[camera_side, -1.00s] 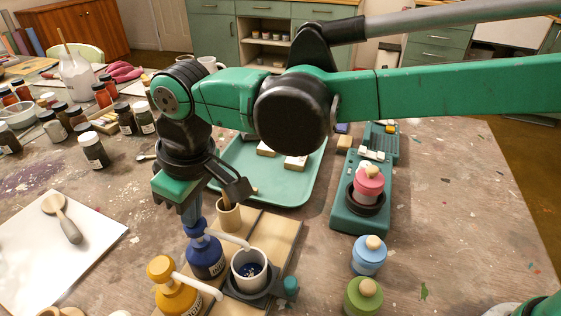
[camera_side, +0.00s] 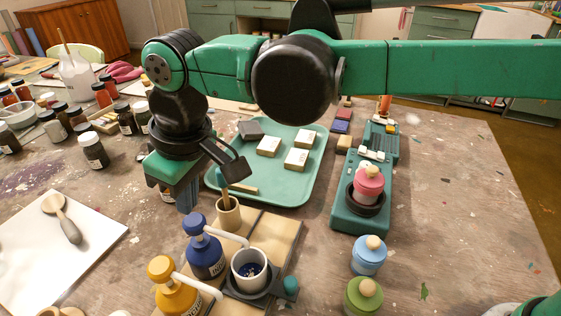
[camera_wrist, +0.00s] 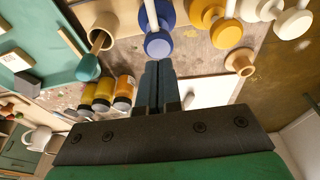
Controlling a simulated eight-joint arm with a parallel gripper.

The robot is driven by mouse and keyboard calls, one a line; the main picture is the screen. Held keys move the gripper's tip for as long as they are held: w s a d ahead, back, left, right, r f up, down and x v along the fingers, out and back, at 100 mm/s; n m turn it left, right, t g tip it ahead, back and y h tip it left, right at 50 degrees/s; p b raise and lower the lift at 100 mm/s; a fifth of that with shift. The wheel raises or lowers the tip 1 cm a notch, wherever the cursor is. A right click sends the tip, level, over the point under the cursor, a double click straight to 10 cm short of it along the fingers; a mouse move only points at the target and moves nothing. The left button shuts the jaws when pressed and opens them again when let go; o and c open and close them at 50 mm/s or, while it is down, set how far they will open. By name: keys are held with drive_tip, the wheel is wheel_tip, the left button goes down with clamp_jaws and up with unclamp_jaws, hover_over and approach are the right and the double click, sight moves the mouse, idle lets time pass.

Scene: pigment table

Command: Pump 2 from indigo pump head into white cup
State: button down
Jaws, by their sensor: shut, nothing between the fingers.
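The indigo pump bottle (camera_side: 205,255) stands upright on a wooden board, its blue head (camera_side: 196,222) raised and its white spout reaching over the white cup (camera_side: 249,270). The cup sits on a dark holder and has dark blue contents with pale specks inside. My gripper (camera_side: 187,205) is shut and empty, up and to the left of the indigo head, apart from it. In the wrist view my gripper's fingers (camera_wrist: 158,72) are together, and the round indigo head (camera_wrist: 158,45) shows just beyond the tips.
A yellow pump bottle (camera_side: 176,292) stands just in front of the indigo one. A wooden pot with a brush (camera_side: 229,215) stands behind it.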

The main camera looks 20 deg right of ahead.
drive_tip(key=shift+r, duration=3)
drive_tip(key=d+m+t, duration=0.1)
drive_tip(key=d+m, duration=0.1)
drive_tip(key=d, duration=0.6)
drive_tip(key=s+d+f+m+t, duration=0.1)
drive_tip(key=d+m, duration=0.1)
drive_tip(key=d, duration=0.7)
drive_tip(key=s+d+f+m+t, duration=0.1)
drive_tip(key=d+m+t, duration=0.1)
drive_tip(key=d, duration=0.6)
drive_tip(key=shift+s+d+m, duration=0.1)
drive_tip(key=shift+d+m, duration=0.2)
drive_tip(key=shift+m, duration=0.1)
drive_tip(key=s+d+f+m+t+h, duration=0.1)
drive_tip(key=s+d+f+m, duration=0.1)
drive_tip(key=s+d+f, duration=0.2)
drive_tip(key=shift+d+f+t+h, duration=0.3)
drive_tip(key=shift+d, duration=0.55)
